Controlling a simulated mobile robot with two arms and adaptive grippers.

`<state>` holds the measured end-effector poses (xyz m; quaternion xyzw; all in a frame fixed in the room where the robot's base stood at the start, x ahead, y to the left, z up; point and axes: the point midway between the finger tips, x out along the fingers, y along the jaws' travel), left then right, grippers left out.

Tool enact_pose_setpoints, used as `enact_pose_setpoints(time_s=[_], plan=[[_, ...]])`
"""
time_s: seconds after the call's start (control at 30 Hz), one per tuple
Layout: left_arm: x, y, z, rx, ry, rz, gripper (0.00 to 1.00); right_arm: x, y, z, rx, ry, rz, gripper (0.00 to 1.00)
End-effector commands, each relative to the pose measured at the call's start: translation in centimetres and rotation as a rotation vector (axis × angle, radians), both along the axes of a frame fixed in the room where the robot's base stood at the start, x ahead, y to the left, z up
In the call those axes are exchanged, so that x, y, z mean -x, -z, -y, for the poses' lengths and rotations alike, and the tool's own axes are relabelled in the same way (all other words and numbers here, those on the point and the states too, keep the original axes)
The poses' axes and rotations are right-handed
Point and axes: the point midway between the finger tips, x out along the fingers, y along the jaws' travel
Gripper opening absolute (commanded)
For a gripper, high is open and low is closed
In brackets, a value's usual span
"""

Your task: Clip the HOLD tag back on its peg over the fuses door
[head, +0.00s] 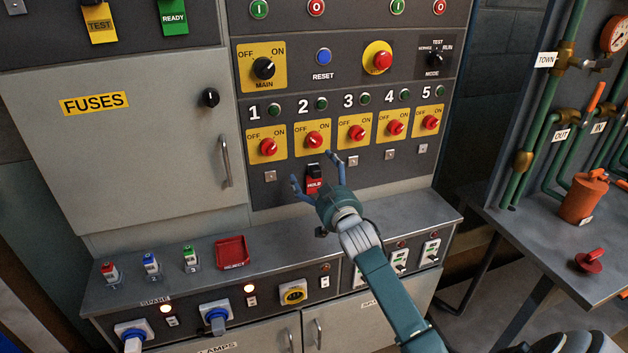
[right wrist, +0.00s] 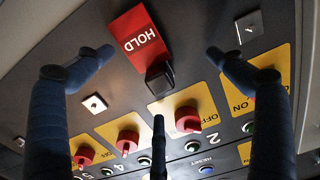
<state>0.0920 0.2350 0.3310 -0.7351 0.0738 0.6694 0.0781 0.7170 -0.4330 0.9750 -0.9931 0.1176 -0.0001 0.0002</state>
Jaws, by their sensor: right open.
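The red HOLD tag (head: 314,186) hangs by its black clip below switch 2 on the control panel. In the right wrist view the tag (right wrist: 138,38) appears upside down, with its black clip (right wrist: 159,76) beneath. My right gripper (head: 314,168) is open, its blue fingers spread to either side of the tag and clip, apparently not touching them. The grey FUSES door (head: 150,150) is shut, at the left. Over it hang the yellow TEST tag (head: 100,22) and the green READY tag (head: 173,16). A bare metal peg plate (head: 15,6) shows left of them. My left gripper is not in view.
Bare metal plates sit under the other switches, such as the one under switch 1 (head: 270,176). A ledge (head: 330,232) below carries small coloured fuses and a red tray (head: 232,252). The door's handle (head: 226,162) and black knob (head: 210,97) stick out. Pipes and a bench stand right.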

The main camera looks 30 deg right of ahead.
Motion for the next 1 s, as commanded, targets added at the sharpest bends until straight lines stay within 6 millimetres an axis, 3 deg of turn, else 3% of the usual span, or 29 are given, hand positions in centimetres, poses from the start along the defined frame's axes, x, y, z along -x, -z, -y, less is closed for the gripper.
enact_pose_setpoints(time_s=[0.87,1.0], plan=[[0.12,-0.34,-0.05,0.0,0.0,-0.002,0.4,0.02,0.04,0.03,0.001,0.0,0.0,0.94],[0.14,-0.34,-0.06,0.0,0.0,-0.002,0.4,0.01,0.04,0.02,0.001,0.0,0.0,0.68]])
